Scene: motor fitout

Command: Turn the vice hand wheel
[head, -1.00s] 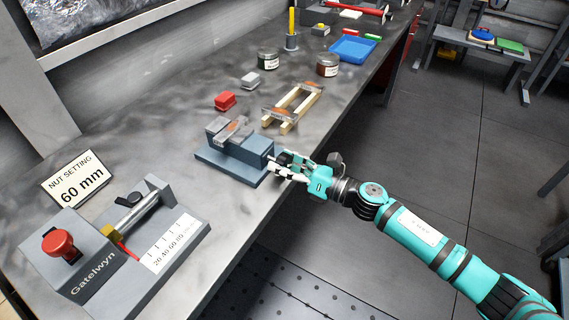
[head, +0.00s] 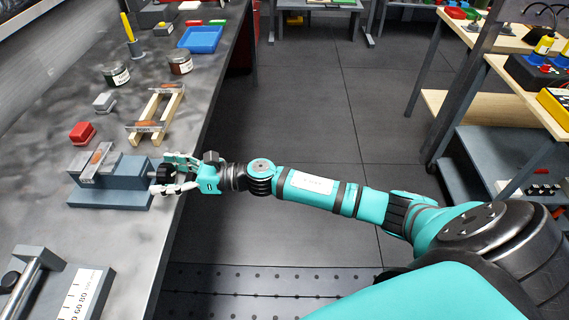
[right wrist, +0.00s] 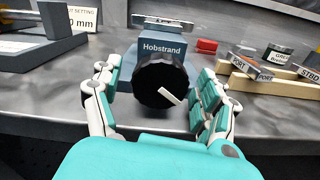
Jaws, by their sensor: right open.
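The blue-grey vice (head: 112,182) sits on the grey bench near its front edge, with a metal piece with an orange mark (head: 97,160) across its top. In the right wrist view the vice is labelled "Hobstrand" (right wrist: 162,49). Its black hand wheel (right wrist: 158,82) faces that camera and has a white mark at its lower right. My right gripper (head: 166,174) is open, with its fingers on both sides of the wheel; in the wrist view (right wrist: 160,108) gaps show between fingers and wheel. My left gripper is not in view.
A grey fixture with a scale (head: 42,285) stands nearby on the bench. A red block (head: 82,132), a grey block (head: 104,102), a wooden rack (head: 157,115), jars (head: 116,73) and a blue tray (head: 200,39) lie farther along. Shelving stands at right across open floor.

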